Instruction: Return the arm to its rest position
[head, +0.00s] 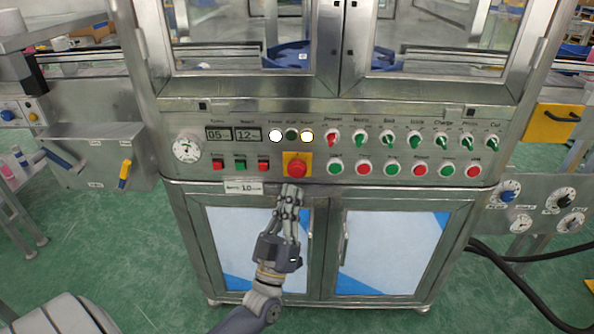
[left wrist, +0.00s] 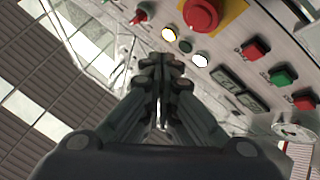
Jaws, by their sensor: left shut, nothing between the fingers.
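My left gripper (head: 290,192) is shut and empty. In the head view it points up in front of the cabinet, just below the red emergency stop button (head: 296,168) on its yellow plate. In the left wrist view the gripper's fingers (left wrist: 162,62) are together, and the red button (left wrist: 201,12) shows beyond them at the top. Whether the fingertips touch the panel cannot be told. My right gripper is in neither view.
The steel control panel (head: 400,120) carries rows of knobs and buttons, with a round gauge (head: 187,148) at its left. Cabinet doors (head: 392,250) stand below it. Black hoses (head: 520,280) lie at the right. Green floor (head: 100,245) is open at the left.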

